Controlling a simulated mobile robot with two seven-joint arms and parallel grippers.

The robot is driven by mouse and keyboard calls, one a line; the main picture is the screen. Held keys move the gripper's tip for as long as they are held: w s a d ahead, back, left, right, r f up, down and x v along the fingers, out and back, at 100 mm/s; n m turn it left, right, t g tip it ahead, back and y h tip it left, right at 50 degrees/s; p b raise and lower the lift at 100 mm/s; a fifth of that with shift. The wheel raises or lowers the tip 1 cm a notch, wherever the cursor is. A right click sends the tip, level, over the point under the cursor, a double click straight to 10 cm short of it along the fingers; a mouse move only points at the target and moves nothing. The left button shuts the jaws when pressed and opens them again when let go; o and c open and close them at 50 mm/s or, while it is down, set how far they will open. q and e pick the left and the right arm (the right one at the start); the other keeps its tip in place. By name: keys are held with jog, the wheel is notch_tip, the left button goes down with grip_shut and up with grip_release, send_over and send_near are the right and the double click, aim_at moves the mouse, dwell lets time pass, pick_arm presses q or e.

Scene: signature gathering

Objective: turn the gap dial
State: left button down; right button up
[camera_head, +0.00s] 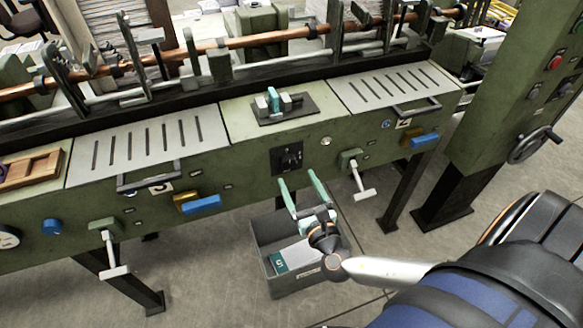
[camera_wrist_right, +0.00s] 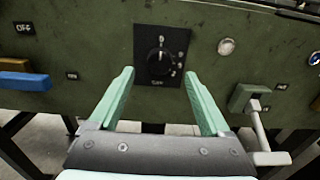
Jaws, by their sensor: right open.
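The gap dial (camera_head: 290,159) is a round black knob on a black plate with white marks, on the green front panel of the machine. In the right wrist view the dial (camera_wrist_right: 159,62) sits at top centre, with a label below the knob. My right gripper (camera_head: 301,179) is just below and in front of the dial. Its two pale green fingers (camera_wrist_right: 157,84) are spread apart on either side of the dial, with nothing between them. The fingers appear apart from the knob. My left gripper is not in view.
A T-handled lever (camera_head: 363,184) sticks out right of the dial, near a round silver button (camera_head: 326,141). Blue handles (camera_head: 202,205) and another lever (camera_head: 111,252) are to the left. A grey bin (camera_head: 268,283) stands on the floor below.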

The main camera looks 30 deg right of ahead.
aim_at(290, 165)
jog(key=x, duration=0.5)
jog(key=shift+a, duration=0.1)
grip_shut()
dwell(0.6)
